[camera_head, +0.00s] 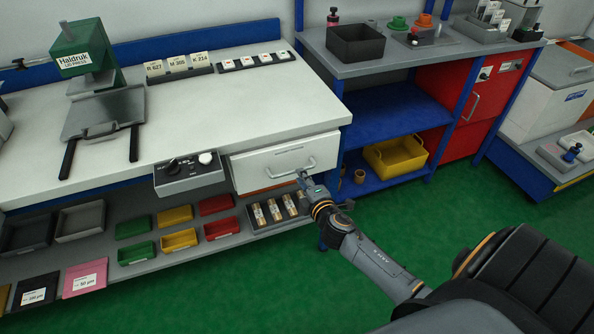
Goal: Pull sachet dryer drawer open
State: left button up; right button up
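A white drawer (263,172) with a grey bar handle (290,170) is set under the front edge of the white workbench. It looks shut or nearly so, and a small label is on its front. My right gripper (305,180) is at the right end of this handle, just below and in front of it. The fingers are small and partly hidden, so I cannot tell whether they touch the handle or how far apart they are. My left gripper is not in view.
A control box (190,178) with knobs hangs left of the drawer. A blue-framed shelf unit (385,115) stands right. Green floor (430,220) is clear in front.

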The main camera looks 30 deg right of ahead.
jog(key=x, duration=0.4)
jog(key=shift+w+d, duration=0.1)
jog(key=shift+w, duration=0.3)
jog(key=shift+f, duration=0.1)
grip_shut()
